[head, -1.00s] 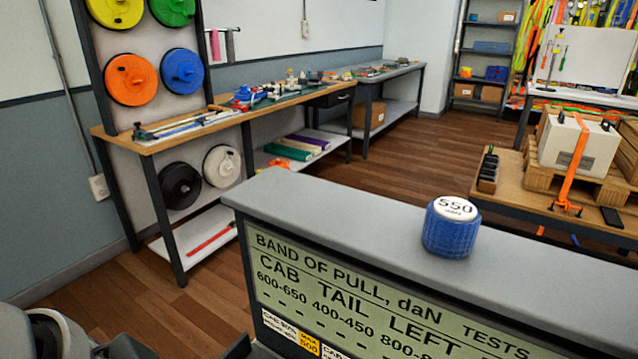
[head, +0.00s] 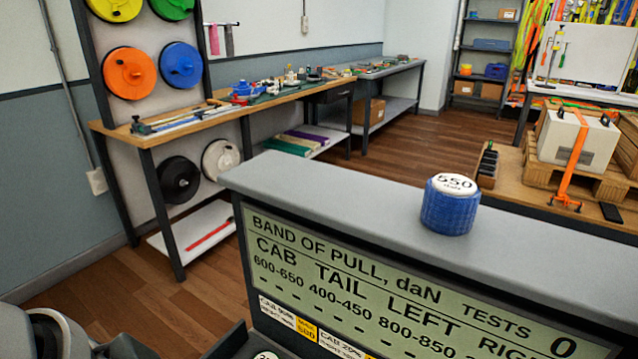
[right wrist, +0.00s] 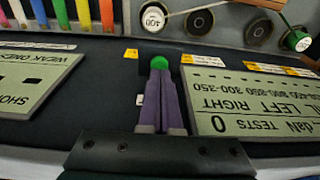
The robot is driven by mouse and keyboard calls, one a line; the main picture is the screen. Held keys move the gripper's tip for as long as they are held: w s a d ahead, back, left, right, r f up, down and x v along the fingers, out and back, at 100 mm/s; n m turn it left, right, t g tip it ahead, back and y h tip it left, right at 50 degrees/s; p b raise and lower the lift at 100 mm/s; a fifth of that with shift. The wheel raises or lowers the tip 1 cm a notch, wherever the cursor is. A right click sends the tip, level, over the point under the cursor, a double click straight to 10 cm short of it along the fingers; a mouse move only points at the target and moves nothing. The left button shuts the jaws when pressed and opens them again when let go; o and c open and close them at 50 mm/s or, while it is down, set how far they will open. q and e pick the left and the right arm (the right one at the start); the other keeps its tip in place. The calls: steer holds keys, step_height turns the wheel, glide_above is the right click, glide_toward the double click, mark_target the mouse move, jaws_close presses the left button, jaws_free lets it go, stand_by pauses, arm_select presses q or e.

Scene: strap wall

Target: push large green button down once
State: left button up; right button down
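The green button (right wrist: 158,62) shows in the right wrist view as a round green cap on a dark panel, just beyond my fingertips. My right gripper (right wrist: 160,74) has its two purple fingers together, with nothing seen between them. The fingertips overlap the near edge of the button in the picture; I cannot tell whether they touch it or whether it is pressed. The button is not visible in the head view. My left gripper is not in view.
A green display (head: 400,290) reads "BAND OF PULL" and "TESTS 0"; it also appears upside down in the right wrist view (right wrist: 255,108). A second display (right wrist: 35,95) lies left of the button. A blue "550" cylinder (head: 449,210) stands on the grey ledge (head: 330,190).

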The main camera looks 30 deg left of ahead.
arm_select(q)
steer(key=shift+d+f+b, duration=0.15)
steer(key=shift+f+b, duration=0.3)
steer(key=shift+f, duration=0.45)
arm_select(e)
steer(key=shift+s+d+f, duration=0.15)
steer(key=shift+d+f, duration=0.1)
steer(key=shift+f, duration=0.3)
steer(key=shift+s+d+f, duration=0.1)
steer(key=shift+d+f, duration=0.1)
steer(key=shift+f, duration=0.35)
steer(key=shift+s+d+f, duration=0.15)
steer(key=shift+d+f, duration=0.1)
steer(key=shift+f, duration=0.3)
steer(key=r+p, duration=0.1)
steer(key=r, duration=0.1)
steer(key=r+p, duration=0.1)
steer(key=r, duration=0.1)
steer(key=a+r+p, duration=0.1)
steer(key=r, duration=0.1)
steer(key=shift+w+a+r+p, duration=0.1)
steer(key=shift+w+r+p, duration=0.1)
steer(key=shift+w+p, duration=0.15)
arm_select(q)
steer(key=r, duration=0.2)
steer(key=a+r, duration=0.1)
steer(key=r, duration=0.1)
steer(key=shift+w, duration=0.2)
arm_select(e)
steer(key=shift+r, duration=0.25)
